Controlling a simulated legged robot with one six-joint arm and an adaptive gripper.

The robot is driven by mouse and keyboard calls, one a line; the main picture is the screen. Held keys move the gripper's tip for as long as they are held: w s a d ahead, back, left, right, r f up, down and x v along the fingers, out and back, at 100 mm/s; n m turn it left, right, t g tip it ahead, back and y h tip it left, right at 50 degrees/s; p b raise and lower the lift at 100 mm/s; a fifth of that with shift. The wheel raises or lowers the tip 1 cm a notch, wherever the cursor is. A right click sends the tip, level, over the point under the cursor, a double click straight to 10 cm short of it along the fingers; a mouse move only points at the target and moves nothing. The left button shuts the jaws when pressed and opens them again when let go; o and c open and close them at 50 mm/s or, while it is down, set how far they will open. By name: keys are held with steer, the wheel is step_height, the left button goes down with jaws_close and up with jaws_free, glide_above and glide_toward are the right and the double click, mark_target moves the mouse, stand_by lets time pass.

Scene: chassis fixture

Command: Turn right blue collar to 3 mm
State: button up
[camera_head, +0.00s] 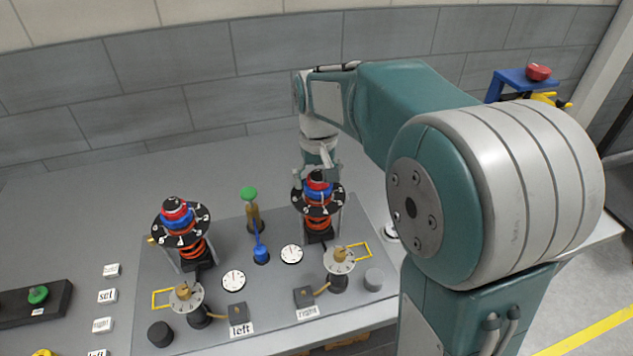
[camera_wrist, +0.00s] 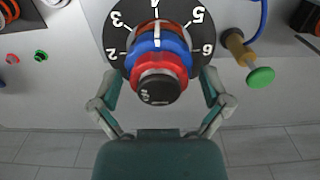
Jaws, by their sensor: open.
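The right blue collar (camera_wrist: 174,45) sits on a black dial plate (camera_wrist: 203,40) with white numbers 2 to 6 showing. Its white mark points at about the 4. A red collar (camera_wrist: 178,72) and a black knob (camera_wrist: 158,89) are stacked on the same axis, nearer the wrist camera. My gripper (camera_wrist: 160,76) is open, with one finger on each side of the stack. I cannot tell whether the fingers touch it. In the head view my gripper (camera_head: 318,170) is over the right stack, whose blue collar (camera_head: 317,189) is partly hidden.
The left stack (camera_head: 178,215) has a similar dial and collars. A green-topped brass post (camera_head: 249,195) stands between the stacks. Small gauges (camera_head: 291,254), a blue post (camera_head: 261,255) and the right brass dial (camera_head: 339,260) stand in front. Labels and a green button (camera_head: 38,294) lie left.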

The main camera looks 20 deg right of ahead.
steer(key=shift+f, duration=0.1)
stand_by(0.3)
steer(key=m, duration=0.6)
steer(key=shift+m, duration=0.4)
steer(key=m, duration=0.7)
steer(key=c, duration=0.9)
steer(key=n, duration=0.9)
steer(key=o, duration=0.9)
